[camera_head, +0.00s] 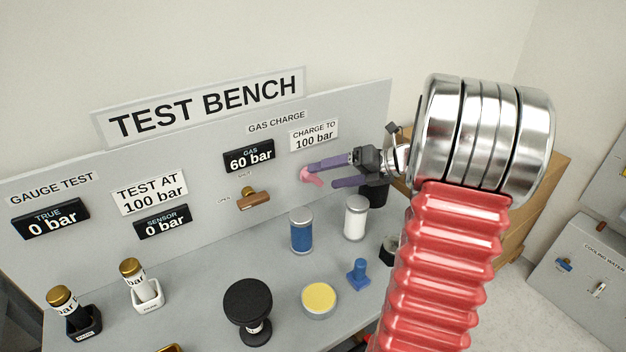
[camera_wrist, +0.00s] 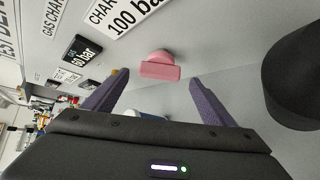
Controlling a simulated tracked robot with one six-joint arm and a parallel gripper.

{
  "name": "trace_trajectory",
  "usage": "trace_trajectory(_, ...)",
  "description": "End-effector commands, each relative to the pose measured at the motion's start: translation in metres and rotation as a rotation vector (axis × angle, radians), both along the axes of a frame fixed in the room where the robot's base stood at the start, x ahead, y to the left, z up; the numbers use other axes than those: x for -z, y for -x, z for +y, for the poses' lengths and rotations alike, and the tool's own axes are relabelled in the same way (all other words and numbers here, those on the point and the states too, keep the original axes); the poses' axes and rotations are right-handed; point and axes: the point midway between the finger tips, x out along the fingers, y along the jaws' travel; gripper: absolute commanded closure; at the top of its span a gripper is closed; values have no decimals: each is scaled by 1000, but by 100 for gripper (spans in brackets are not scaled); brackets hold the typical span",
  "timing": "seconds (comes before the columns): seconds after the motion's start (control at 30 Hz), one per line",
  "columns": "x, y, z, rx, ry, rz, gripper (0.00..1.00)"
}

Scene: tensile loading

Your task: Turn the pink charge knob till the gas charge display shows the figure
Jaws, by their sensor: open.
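The pink charge knob (camera_head: 311,177) is on the upright panel of the test bench, below the "CHARGE TO 100 bar" sign (camera_head: 314,135). The gas charge display (camera_head: 249,156) reads 60 bar. My gripper (camera_head: 318,174) is open, its purple fingers reaching toward the panel at the knob. In the wrist view the knob (camera_wrist: 160,66) shows its flat bar, lying across the picture just beyond and between the spread fingertips (camera_wrist: 160,80). I see no finger touching it there.
A brown valve handle (camera_head: 254,199) is on the panel left of the knob. A blue canister (camera_head: 301,231) and a white canister (camera_head: 355,218) stand on the bench below. A dark cylinder (camera_wrist: 293,80) is close to the right finger in the wrist view.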

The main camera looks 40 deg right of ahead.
Motion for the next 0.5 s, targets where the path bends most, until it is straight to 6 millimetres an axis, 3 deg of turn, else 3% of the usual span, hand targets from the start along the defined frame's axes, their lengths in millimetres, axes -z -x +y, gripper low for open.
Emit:
trace_trajectory(0.3,23,-34,23,-2,-1,1,22)
trace_trajectory(0.5,28,-43,28,1,0,-1,22)
